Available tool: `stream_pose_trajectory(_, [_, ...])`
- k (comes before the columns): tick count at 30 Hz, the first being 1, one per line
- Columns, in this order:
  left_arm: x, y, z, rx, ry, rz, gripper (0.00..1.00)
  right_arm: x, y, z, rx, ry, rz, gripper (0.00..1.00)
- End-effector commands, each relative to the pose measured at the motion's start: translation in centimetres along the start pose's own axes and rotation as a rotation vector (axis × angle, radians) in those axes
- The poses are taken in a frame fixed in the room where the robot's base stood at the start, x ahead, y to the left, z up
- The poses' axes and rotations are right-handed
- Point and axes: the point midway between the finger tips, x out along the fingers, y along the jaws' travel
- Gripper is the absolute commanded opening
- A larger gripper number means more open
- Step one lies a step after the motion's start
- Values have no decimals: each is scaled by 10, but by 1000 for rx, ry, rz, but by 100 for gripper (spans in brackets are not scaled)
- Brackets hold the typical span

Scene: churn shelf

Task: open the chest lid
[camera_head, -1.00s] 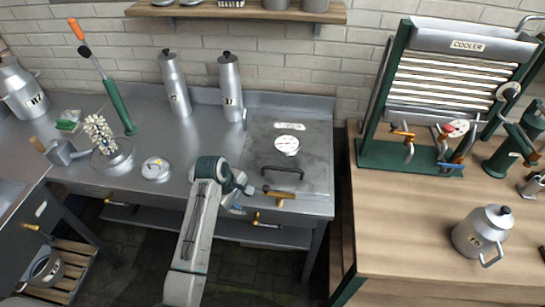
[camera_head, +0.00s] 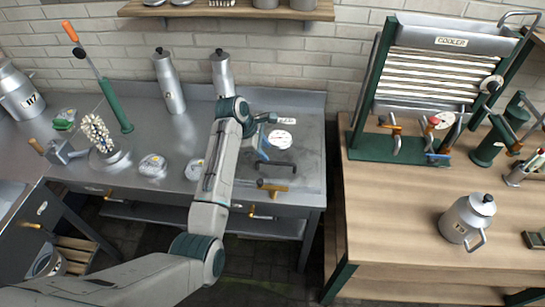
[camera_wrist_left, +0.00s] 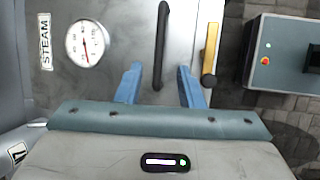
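The steam chest's flat grey lid (camera_head: 308,160) lies shut, flush with the metal counter. It bears a round white dial (camera_head: 281,141) and a black bar handle (camera_head: 276,164). My left gripper (camera_head: 264,140) is over the lid's left part, its blue fingers apart. In the left wrist view, the open fingers (camera_wrist_left: 160,74) lie either side of the black handle (camera_wrist_left: 161,40), with visible gaps; I cannot tell how far above it they are. A brass latch (camera_head: 272,187) is at the lid's front edge; it also shows in the wrist view (camera_wrist_left: 211,50). My right gripper is out of view.
Two tall metal bottles (camera_head: 222,75) stand behind my left forearm. A wooden bench (camera_head: 400,215) with a cooler (camera_head: 430,75) and a can (camera_head: 467,219) stands right, across a gap.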

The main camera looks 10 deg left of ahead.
Motion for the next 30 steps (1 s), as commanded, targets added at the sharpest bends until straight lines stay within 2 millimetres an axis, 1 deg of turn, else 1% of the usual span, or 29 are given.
stream_pose_trajectory(1, [8,0,2,-1,0,-5,34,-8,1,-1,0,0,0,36])
stream_pose_trajectory(6, [40,0,1,0,1,-3,34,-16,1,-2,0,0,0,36])
stream_pose_trajectory(12, [62,0,0,1,1,-1,34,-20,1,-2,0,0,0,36])
stream_pose_trajectory(17, [69,0,0,2,1,1,34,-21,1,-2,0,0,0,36])
stream_pose_trajectory(24, [70,0,0,2,1,1,34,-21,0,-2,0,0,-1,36])
stream_pose_trajectory(29, [70,0,0,2,1,1,3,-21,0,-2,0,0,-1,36])
stream_pose_trajectory(30, [70,0,0,2,1,1,0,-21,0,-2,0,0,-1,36])
